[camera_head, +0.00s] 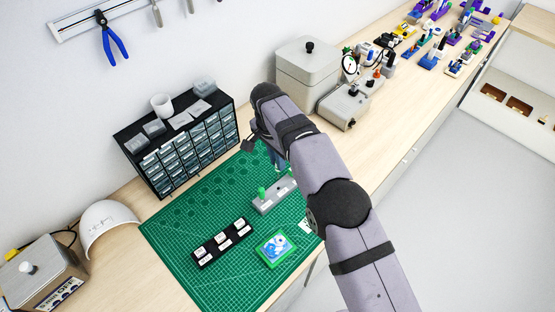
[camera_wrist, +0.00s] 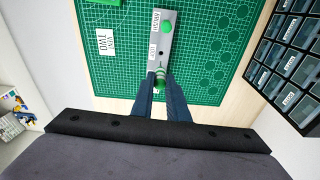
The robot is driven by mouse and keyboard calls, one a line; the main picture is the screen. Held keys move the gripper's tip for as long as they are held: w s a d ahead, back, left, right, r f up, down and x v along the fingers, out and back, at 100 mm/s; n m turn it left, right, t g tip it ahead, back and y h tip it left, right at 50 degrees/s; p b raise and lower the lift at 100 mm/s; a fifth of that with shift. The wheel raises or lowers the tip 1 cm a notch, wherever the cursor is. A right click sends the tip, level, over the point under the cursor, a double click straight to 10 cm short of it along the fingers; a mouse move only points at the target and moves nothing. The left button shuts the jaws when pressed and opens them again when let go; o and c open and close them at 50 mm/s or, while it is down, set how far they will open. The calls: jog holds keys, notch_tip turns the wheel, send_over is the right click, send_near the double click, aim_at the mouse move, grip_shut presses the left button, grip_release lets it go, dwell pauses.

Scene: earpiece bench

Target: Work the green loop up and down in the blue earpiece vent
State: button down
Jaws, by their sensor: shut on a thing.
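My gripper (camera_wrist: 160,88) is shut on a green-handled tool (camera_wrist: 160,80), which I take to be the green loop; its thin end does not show. The tool is at the near end of a grey holder (camera_wrist: 168,52) in the wrist view. Whether its tip is in or above the holder cannot be told. In the head view the grey holder (camera_head: 275,201) stands on the green mat, and my arm partly hides the gripper. A second green handle (camera_wrist: 167,27) stands in the holder by a label. No blue earpiece can be made out for certain.
A black rack (camera_head: 209,262) with white labelled pieces and a green-edged tray (camera_head: 267,262) with a blue-and-white pattern lie on the green mat (camera_head: 190,272). A drawer cabinet (camera_head: 185,152) stands behind the mat. A "TWO" card (camera_wrist: 106,42) lies beside the holder. The mat's left front is clear.

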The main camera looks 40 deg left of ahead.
dwell(0.6)
jog(key=s+d+r+n+b, duration=0.2)
jog(key=s+d+n+b, duration=0.3)
jog(key=s+d+b, duration=0.4)
jog(key=s+d, duration=0.4)
jog(key=d, duration=0.1)
jog(key=shift+n+y, duration=0.3)
jog(key=shift+f, duration=0.15)
jog(key=shift+f+b, duration=1.55)
jog(key=shift+f, duration=0.65)
jog(key=shift+f+b, duration=0.85)
jog(key=shift+f, duration=0.5)
jog(key=shift+r, duration=0.3)
